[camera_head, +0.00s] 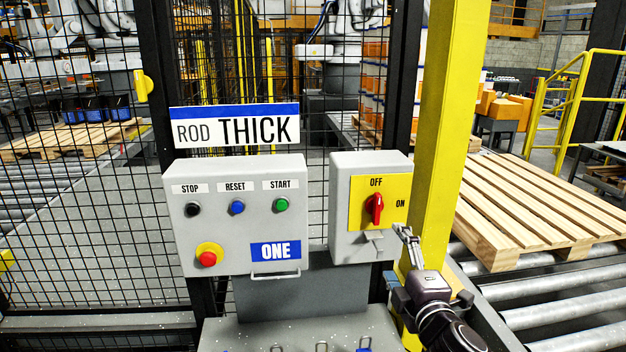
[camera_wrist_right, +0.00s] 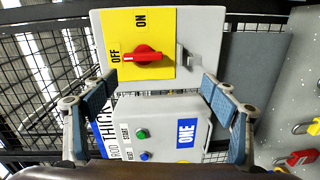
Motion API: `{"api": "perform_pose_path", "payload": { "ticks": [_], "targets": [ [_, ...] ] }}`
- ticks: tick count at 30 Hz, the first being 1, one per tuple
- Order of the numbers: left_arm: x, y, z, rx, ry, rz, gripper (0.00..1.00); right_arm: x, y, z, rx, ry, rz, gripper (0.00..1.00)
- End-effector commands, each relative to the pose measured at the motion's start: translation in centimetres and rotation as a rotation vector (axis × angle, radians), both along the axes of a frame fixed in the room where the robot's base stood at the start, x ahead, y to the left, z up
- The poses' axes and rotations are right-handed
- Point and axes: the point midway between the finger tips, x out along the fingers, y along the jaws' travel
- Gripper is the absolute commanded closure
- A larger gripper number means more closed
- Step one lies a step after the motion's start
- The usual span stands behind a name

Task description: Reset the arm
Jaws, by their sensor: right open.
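My right gripper (camera_head: 404,236) is in front of the lower right part of the grey switch box (camera_head: 342,215). Its blue-padded fingers are spread apart and empty in the right wrist view (camera_wrist_right: 160,82). The red rotary knob (camera_head: 375,208) sits on a yellow plate with its handle in line with OFF; it also shows in the right wrist view (camera_wrist_right: 141,56). The grey control box (camera_head: 230,230) to the left carries a black STOP button (camera_head: 192,209), blue RESET button (camera_head: 237,207), green START button (camera_head: 281,204) and red emergency button (camera_head: 208,258). My left gripper is not in view.
A black mesh fence (camera_head: 90,225) stands behind the boxes. A yellow post (camera_head: 450,130) rises close beside my right gripper. A wooden pallet (camera_head: 545,205) lies on rollers (camera_head: 560,311) at the right. Padlocks (camera_wrist_right: 302,158) hang on a grey panel below.

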Motion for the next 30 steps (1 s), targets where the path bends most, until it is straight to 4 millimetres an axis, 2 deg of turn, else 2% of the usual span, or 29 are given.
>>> {"api": "perform_pose_path", "payload": {
  "ticks": [1, 5, 6, 8, 9, 12, 15, 18, 26, 30],
  "targets": [
    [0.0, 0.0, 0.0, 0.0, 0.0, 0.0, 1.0, -1.2, 0.5, -2.6, 0.077, 0.06, -0.015, 0.21],
    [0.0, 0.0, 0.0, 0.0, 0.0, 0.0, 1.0, -5.8, 1.1, -9.8, 0.322, 0.254, -0.109, 0.21],
    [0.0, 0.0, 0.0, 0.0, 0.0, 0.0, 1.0, -7.7, 1.2, -12.1, 0.403, 0.322, -0.149, 0.21],
    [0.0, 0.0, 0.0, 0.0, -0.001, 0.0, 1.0, -10.7, 1.3, -15.4, 0.517, 0.421, -0.216, 0.21],
    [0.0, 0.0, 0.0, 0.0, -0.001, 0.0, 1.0, -12.9, 1.4, -17.4, 0.59, 0.487, -0.265, 0.21],
    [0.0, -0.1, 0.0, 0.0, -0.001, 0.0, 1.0, -18.4, 1.5, -21.7, 0.748, 0.636, -0.393, 0.21],
    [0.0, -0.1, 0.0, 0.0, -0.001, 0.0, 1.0, -23.3, 1.6, -24.7, 0.862, 0.753, -0.51, 0.21],
    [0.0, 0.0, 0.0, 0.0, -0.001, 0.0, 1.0, -27.5, 1.8, -26.7, 0.949, 0.846, -0.613, 0.21],
    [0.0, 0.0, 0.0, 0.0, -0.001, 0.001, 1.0, -37.3, 2.4, -29.6, 1.107, 1.033, -0.861, 0.21],
    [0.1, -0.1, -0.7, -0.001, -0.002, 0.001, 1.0, -36.5, 2.4, -33.8, 1.1, 1.048, -0.872, 0.21]
  ]
}}
